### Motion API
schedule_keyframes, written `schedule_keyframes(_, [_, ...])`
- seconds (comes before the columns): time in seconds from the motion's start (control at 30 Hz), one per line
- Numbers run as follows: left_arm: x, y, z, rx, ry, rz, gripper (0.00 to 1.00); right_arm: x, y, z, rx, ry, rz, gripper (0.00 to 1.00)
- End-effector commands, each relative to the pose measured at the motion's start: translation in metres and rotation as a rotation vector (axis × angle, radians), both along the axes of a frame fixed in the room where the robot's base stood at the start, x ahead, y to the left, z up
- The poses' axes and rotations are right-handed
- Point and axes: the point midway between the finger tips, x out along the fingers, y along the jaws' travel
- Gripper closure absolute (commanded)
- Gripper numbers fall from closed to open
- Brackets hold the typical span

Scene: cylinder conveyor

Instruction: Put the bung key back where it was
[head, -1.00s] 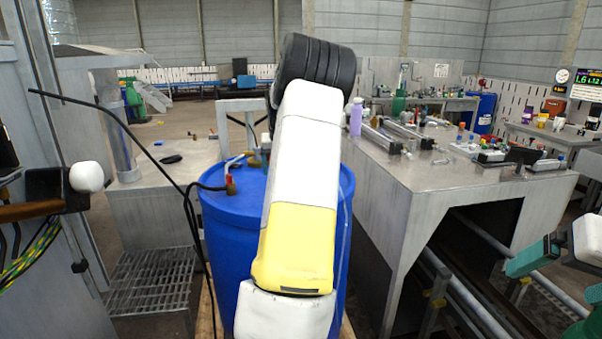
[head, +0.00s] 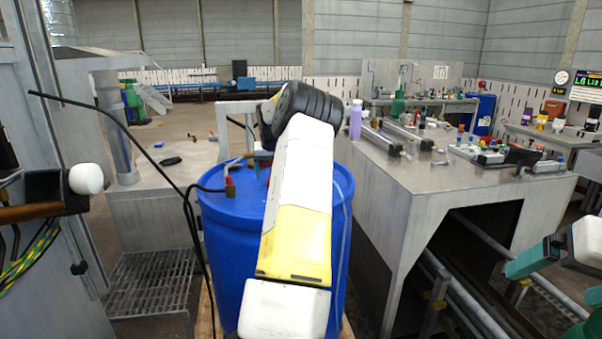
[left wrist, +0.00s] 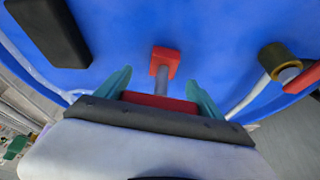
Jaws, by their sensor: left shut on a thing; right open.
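The bung key (left wrist: 161,78) shows in the left wrist view, with a red crossbar, a grey shaft and a red end. My left gripper (left wrist: 158,82) is shut on it, with teal fingers either side of the red crossbar. The key is over the blue drum (head: 221,245) top; whether its far end touches the lid cannot be told. In the head view my left arm hides the key and most of the left gripper, of which a teal bit (head: 262,155) shows. My right gripper (head: 530,260) is open and empty at the right edge, away from the drum.
A brass fitting (left wrist: 272,58) with a red handle stands on the lid, and a black block (left wrist: 50,30) lies at the other side. A black hose (head: 188,212) runs beside the drum. A steel bench (head: 420,180) with bottles and parts stands right.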

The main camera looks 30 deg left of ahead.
Motion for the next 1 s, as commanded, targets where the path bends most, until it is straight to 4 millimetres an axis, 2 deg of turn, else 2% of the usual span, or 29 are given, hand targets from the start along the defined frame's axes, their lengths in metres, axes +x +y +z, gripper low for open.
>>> schedule_keyframes(0.17, [0.0,0.0,-0.003,-0.001,0.001,0.0,0.92,0.0,0.0,0.0,0.0,0.0,0.0,0.09])
schedule_keyframes(0.2, [-0.001,0.0,-0.003,0.0,0.001,0.0,0.17,0.0,0.0,0.0,0.0,0.0,0.0,0.09])
schedule_keyframes(0.3, [0.0,0.0,-0.003,0.0,0.001,0.0,0.01,0.0,0.0,0.0,0.0,0.0,0.0,0.09])
schedule_keyframes(0.67, [0.0,0.0,0.001,0.001,-0.001,-0.001,0.01,0.0,0.0,0.0,0.0,0.0,0.0,0.09])
schedule_keyframes(0.77, [-0.003,-0.003,0.012,0.001,-0.003,-0.001,0.01,0.0,0.0,0.0,0.0,0.0,0.0,0.09])
schedule_keyframes(1.0, [-0.018,-0.015,0.059,0.0,-0.004,-0.002,0.01,0.0,0.0,0.0,0.0,0.0,0.0,0.09])
